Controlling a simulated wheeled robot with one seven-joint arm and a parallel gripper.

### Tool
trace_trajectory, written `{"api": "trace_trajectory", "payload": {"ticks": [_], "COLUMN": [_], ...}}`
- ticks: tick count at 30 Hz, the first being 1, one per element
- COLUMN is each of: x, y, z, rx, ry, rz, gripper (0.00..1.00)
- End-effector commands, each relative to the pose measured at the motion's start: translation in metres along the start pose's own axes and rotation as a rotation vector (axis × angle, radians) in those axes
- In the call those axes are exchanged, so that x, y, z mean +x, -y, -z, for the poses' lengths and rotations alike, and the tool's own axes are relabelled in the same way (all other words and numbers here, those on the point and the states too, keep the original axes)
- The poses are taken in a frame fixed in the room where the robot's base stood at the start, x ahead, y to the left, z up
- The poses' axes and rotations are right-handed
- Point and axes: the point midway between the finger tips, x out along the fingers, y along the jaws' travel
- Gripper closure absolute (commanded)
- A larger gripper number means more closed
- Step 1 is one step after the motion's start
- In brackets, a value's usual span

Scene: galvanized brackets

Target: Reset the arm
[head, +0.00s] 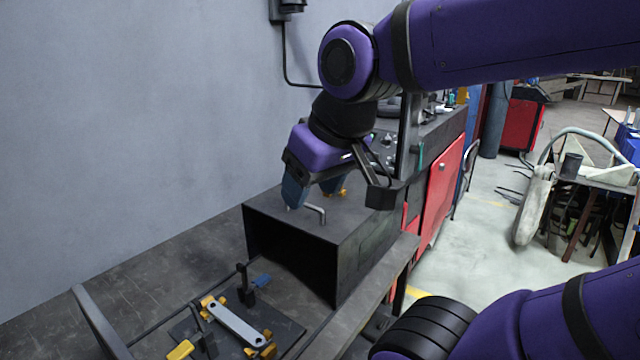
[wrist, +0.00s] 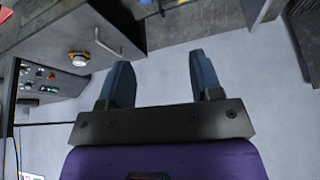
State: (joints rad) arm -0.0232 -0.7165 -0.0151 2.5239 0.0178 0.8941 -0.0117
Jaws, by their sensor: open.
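My gripper (head: 312,192) is at the end of my purple arm, in the middle of the head view, over the top of a dark box. Its two blue fingers stand apart. In the wrist view my gripper (wrist: 161,72) has only plain grey surface between the fingers, and nothing is held. Whether the fingertips touch the box top cannot be told from the head view.
The dark open-fronted box (head: 372,255) has a bent metal handle (head: 317,212) on top. On the bench (head: 150,262), a light metal bracket (head: 238,325) lies between yellow clamps. A control panel (wrist: 48,82) shows in the wrist view. Red cabinets (head: 440,185) stand behind.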

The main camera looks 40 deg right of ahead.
Motion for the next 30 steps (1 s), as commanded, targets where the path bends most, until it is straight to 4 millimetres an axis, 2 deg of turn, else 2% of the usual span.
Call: {"api": "trace_trajectory", "payload": {"ticks": [6,30], "x": [-0.009,-0.0088], "y": [-0.0018,-0.0017], "z": [-0.0103,-0.0099], "rx": [0.009,0.009], "ry": [-0.022,-0.021], "rz": [-0.027,-0.026], "gripper": [0.41,0.41]}}
